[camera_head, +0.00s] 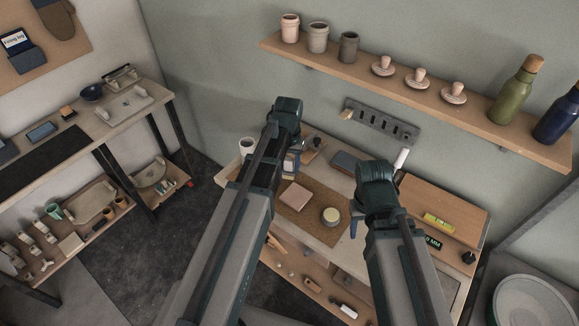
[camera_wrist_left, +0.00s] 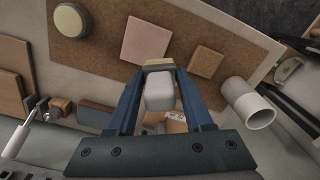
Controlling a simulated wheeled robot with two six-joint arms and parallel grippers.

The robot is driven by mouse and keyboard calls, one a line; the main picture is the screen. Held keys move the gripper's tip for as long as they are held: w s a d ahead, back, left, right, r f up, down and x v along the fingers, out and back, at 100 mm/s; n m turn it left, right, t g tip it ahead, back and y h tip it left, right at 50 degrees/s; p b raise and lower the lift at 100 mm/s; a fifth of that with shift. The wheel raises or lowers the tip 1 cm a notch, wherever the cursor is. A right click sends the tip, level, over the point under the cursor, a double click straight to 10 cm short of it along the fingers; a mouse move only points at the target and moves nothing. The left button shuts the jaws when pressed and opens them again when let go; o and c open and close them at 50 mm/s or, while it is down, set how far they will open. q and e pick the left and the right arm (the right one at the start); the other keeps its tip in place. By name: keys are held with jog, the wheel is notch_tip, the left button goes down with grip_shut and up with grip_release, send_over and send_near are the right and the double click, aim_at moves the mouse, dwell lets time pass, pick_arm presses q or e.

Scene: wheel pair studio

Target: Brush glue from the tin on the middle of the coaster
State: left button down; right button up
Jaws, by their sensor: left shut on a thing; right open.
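My left gripper (camera_head: 291,162) is shut on a pale block-like piece with a tan end, probably the brush (camera_wrist_left: 159,92); its tip is hard to make out. It is held above the cork mat (camera_wrist_left: 110,18). The coaster is likely the pinkish square (camera_head: 295,195) on the mat, also in the left wrist view (camera_wrist_left: 146,40). The round tin (camera_head: 331,216), with a pale yellow top, stands on the mat to the coaster's right; it also shows in the left wrist view (camera_wrist_left: 71,19). My right gripper (camera_head: 356,225) is open, right of the tin; its jaws are mostly hidden.
A white cup (camera_head: 247,146) stands at the bench's left end. A smaller brown square (camera_wrist_left: 206,62) lies near the coaster. A dark flat block (camera_head: 345,162) lies at the back. A wooden board (camera_head: 440,200) and yellow level (camera_head: 438,222) are at right. A shelf (camera_head: 420,95) hangs above.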

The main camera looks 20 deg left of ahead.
pick_arm(q)
jog(key=shift+d, duration=0.1)
pick_arm(e)
jog(key=shift+d, duration=0.1)
pick_arm(q)
notch_tip(320, 180, down, 8)
jog(key=b, duration=0.8)
pick_arm(e)
notch_tip(320, 180, down, 8)
jog(key=shift+r, duration=0.1)
pick_arm(q)
jog(key=d, duration=0.1)
jog(key=s+d+r+p, duration=0.1)
jog(key=d, duration=0.1)
jog(key=shift+s+d, duration=0.1)
jog(key=shift+s, duration=0.1)
pick_arm(e)
jog(key=shift+r, duration=0.5)
pick_arm(q)
jog(key=shift+s+d, duration=0.2)
jog(key=shift+d, duration=0.45)
jog(key=shift+s+d, duration=0.15)
jog(key=shift+d, duration=0.45)
jog(key=shift+a, duration=0.15)
jog(key=shift+w+a, duration=0.25)
jog(key=shift+a, duration=0.45)
jog(key=shift+w+a, duration=0.25)
jog(key=shift+a, duration=0.4)
